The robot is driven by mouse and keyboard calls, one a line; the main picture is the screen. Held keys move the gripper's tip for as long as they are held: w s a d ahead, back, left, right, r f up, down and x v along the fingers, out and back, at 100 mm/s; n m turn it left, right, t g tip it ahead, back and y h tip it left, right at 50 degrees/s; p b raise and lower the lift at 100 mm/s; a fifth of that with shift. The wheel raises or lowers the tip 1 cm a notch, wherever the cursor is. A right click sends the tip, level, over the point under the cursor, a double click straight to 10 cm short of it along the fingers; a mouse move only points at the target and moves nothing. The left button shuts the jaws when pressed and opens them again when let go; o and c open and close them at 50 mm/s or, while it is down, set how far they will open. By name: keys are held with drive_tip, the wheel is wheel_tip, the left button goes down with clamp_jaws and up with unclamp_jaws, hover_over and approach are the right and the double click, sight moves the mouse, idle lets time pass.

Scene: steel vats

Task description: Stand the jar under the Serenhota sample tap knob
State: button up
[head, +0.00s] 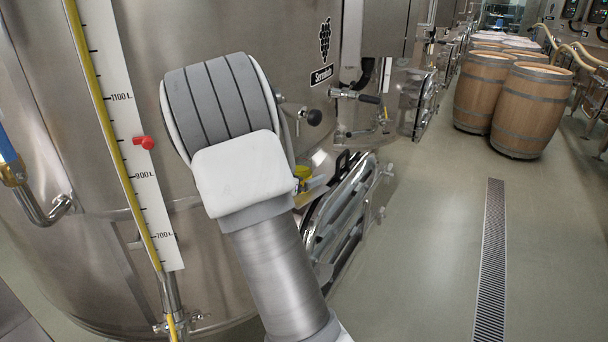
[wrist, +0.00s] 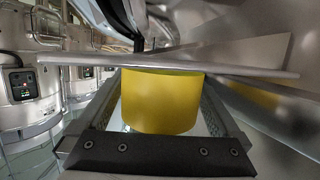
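The steel vat (head: 400,20) with the grape sign and a small name plate (head: 321,75), which seems to read Serenhota, fills the left and middle of the head view. A black round tap knob (head: 314,117) sticks out from it, just right of my arm. The yellow jar (wrist: 162,100) sits between my gripper's fingers in the wrist view, both fingers close against its sides. A bit of its yellow (head: 302,172) shows below the knob in the head view. My gripper (wrist: 163,88) looks shut on the jar; in the head view my arm hides most of it.
A level scale with a red marker (head: 144,142) stands at left. A black lever handle (head: 368,98) and a steel hatch frame (head: 345,215) are right of my gripper. A pale bar (wrist: 170,62) crosses the jar's top in the wrist view. Barrels (head: 530,108) stand far right; the floor before them is clear.

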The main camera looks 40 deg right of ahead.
sight(298, 173)
drive_tip(key=shift+a+r, duration=0.1)
drive_tip(key=shift+r, duration=0.1)
drive_tip(key=v, duration=0.7)
drive_tip(key=shift+a, duration=0.15)
drive_tip(key=shift+s, duration=0.15)
